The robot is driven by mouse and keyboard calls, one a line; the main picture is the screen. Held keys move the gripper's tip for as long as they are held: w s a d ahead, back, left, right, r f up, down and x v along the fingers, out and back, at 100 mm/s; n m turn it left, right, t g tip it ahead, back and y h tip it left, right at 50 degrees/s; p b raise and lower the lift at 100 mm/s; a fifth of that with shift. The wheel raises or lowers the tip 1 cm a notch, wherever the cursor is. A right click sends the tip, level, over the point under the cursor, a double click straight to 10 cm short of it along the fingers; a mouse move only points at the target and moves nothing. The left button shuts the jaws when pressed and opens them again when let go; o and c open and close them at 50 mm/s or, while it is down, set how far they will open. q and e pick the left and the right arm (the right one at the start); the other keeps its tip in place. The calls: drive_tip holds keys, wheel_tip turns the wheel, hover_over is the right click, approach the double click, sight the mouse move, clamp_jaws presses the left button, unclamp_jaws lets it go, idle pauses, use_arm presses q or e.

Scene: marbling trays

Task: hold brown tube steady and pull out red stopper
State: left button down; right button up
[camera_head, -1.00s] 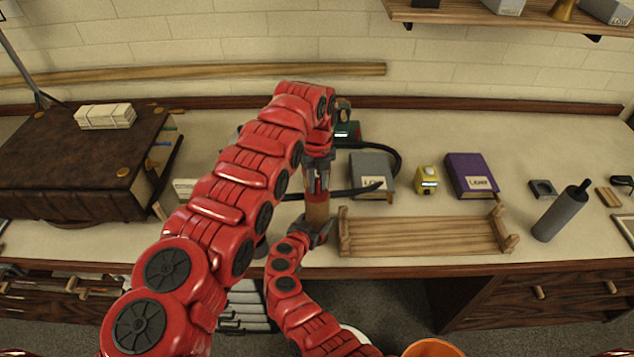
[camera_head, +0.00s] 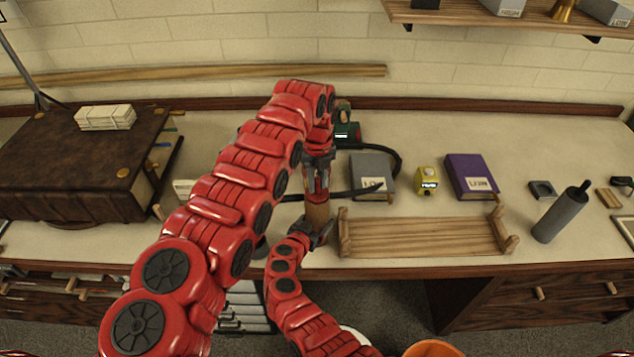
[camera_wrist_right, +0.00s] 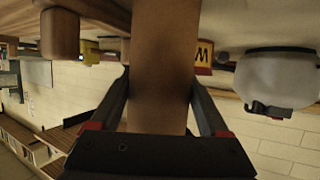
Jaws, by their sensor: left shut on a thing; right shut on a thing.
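The brown tube (camera_head: 317,216) stands upright near the front of the bench in the head view. My right gripper (camera_head: 316,236) is shut around its lower part. The right wrist view shows the tube (camera_wrist_right: 163,70) between the two fingers of that gripper (camera_wrist_right: 160,108). My left gripper (camera_head: 317,178) points down from above and is shut on the red stopper (camera_head: 318,193) at the top of the tube. The fingers partly hide the stopper. I cannot tell whether it is still seated in the tube.
A wooden rack (camera_head: 420,237) lies just right of the tube. A grey box (camera_head: 371,172), a yellow device (camera_head: 427,180) and a purple box (camera_head: 470,172) stand behind it. A dark hose (camera_head: 398,158) curves close behind my left gripper.

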use_arm(q)
drive_tip(key=shift+r, duration=1.4)
use_arm(e)
drive_tip(key=o, duration=1.4)
drive_tip(key=shift+s+a+r, duration=0.2)
drive_tip(key=shift+s+a, duration=0.1)
drive_tip(key=shift+s, duration=0.2)
drive_tip(key=v, duration=1)
drive_tip(key=shift+s, duration=0.35)
